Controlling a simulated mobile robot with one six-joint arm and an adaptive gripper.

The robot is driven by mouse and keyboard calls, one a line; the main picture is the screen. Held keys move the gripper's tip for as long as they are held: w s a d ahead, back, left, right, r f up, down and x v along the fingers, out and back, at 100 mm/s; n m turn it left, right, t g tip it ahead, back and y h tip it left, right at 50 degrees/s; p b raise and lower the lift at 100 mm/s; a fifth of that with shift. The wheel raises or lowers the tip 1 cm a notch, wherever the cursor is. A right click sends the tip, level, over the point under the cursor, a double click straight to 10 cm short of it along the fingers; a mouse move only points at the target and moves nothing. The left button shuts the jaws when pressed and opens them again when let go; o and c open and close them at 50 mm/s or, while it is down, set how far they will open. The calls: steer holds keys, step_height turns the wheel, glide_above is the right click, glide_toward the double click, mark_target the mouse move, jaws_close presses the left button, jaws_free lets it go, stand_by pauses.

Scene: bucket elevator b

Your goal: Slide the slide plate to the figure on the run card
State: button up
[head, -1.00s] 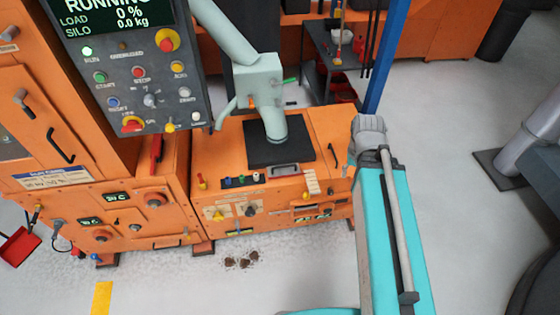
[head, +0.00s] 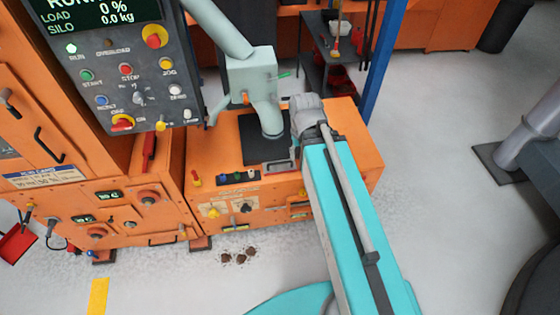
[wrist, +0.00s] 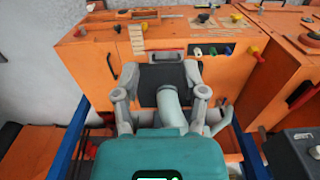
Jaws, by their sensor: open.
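What looks like the slide plate is a dark flat plate (head: 250,145) on top of the orange housing, under the grey-green spout (head: 268,118). A grey handle (head: 284,166) sits at its front edge, partly covered by my arm.
A control panel (head: 115,75) with buttons hangs at upper left. Small knobs (head: 237,177) line the housing's front. A blue post (head: 384,62) stands behind my arm.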

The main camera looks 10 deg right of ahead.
steer(key=n+t+b, duration=0.2)
steer(key=n+b, duration=1.6)
steer(key=b, duration=1)
glide_above(281, 163)
steer(key=s, duration=0.2)
step_height(281, 163, down, 28)
steer(key=shift+s, duration=0.2)
steer(key=w+f+b, duration=0.1)
steer(key=f+b, duration=0.8)
steer(key=w+f+b, duration=0.1)
steer(key=f+b, duration=0.3)
steer(key=shift+w+f+b, duration=0.2)
steer(key=shift+w+b, duration=0.1)
steer(key=shift+b, duration=0.05)
